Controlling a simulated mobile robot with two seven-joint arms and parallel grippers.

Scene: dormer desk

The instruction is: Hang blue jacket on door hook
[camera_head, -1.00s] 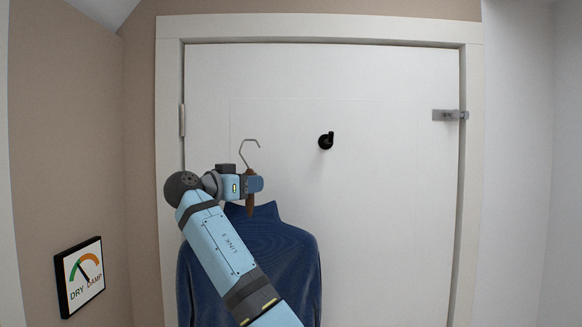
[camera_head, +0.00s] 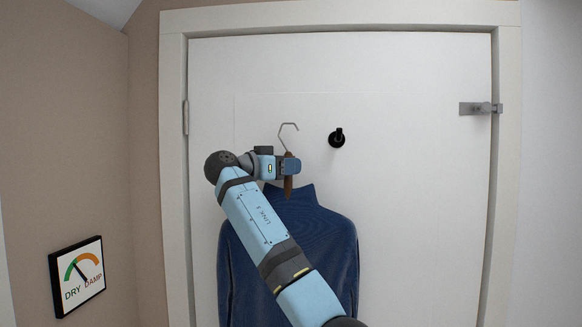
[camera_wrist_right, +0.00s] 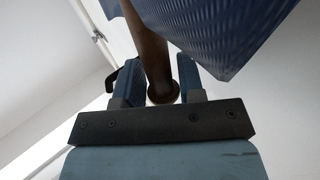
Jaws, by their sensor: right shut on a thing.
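The blue jacket (camera_head: 315,245) hangs from a brown wooden hanger (camera_head: 288,187) with a metal wire hook (camera_head: 288,133) at its top. My right gripper (camera_head: 291,167) is shut on the hanger's wooden part. In the right wrist view the brown wood (camera_wrist_right: 150,50) stands between the fingers, with blue cloth (camera_wrist_right: 215,30) beyond. The black door hook (camera_head: 337,138) is on the white door, to the right of the hanger's wire hook and slightly lower. The wire hook is apart from it. My left gripper does not show.
The white door (camera_head: 420,220) fills the background, with a metal latch (camera_head: 480,108) at its upper right. A framed dry/damp dial (camera_head: 78,276) hangs on the beige wall at the left. The door face right of the jacket is clear.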

